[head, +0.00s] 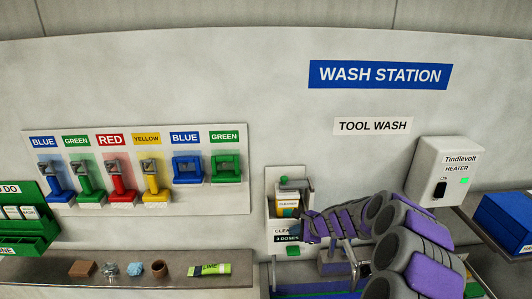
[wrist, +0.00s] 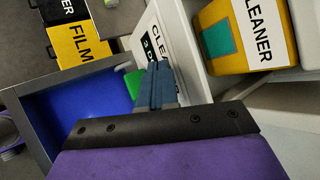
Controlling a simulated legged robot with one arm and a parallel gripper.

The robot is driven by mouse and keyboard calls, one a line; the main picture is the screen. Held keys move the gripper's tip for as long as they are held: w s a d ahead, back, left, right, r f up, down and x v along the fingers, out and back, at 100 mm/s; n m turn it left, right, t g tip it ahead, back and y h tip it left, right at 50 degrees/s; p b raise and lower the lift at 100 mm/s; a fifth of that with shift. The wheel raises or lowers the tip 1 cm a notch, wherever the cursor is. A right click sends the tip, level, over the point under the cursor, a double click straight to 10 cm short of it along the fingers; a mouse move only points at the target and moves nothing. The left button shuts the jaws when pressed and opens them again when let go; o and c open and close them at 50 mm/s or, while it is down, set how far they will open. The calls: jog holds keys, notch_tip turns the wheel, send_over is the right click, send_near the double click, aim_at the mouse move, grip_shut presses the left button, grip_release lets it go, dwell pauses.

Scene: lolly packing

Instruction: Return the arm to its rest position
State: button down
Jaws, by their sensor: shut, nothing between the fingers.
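My arm (head: 415,250), purple and grey, reaches from the lower right towards the white cleaner holder on the wall. My gripper (wrist: 156,75) is shut, with its dark blue fingers together and nothing between them. In the wrist view the fingers overlap the holder's label (wrist: 146,30). I cannot tell whether they touch the holder. In the head view the gripper end is beside the holder's lower right, partly hidden by my own arm.
The yellow cleaner container (wrist: 248,35) stands in its holder (head: 270,212). A blue basin (wrist: 75,110) lies below. The heater (head: 443,172) and a blue box (head: 505,222) are at right. A shelf (head: 120,272) with small items and a tool rack (head: 240,150) are at left.

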jog(key=s+a+n+g+b, duration=0.2)
jog(key=s+a+n+b, duration=0.2)
jog(key=s, duration=0.3)
jog(key=s+a+r+n+g+b, duration=0.1)
jog(key=s+a+n+b, duration=0.25)
jog(key=s, duration=0.35)
jog(key=s+a+n+g+b, duration=0.2)
jog(key=s+a+n+b, duration=0.2)
jog(key=s, duration=0.3)
jog(key=s+d+f+n+g+h+b, duration=0.1)
jog(key=s+d+f+n+h+b, duration=0.1)
jog(key=s, duration=0.8)
jog(key=s+d+f+n+g+h+b, duration=0.1)
jog(key=s+d+f+b, duration=0.4)
jog(key=s, duration=0.5)
jog(key=s+d+f+n+g+h+b, duration=0.1)
jog(key=s+d+f+n+h+b, duration=0.2)
jog(key=s, duration=0.7)
jog(key=shift+s+d+f+n+g+b, duration=0.4)
jog(key=shift+d+f+b, duration=0.4)
jog(key=shift+b, duration=0.55)
jog(key=shift+w+a+f, duration=0.1)
jog(key=shift+w+a, duration=0.05)
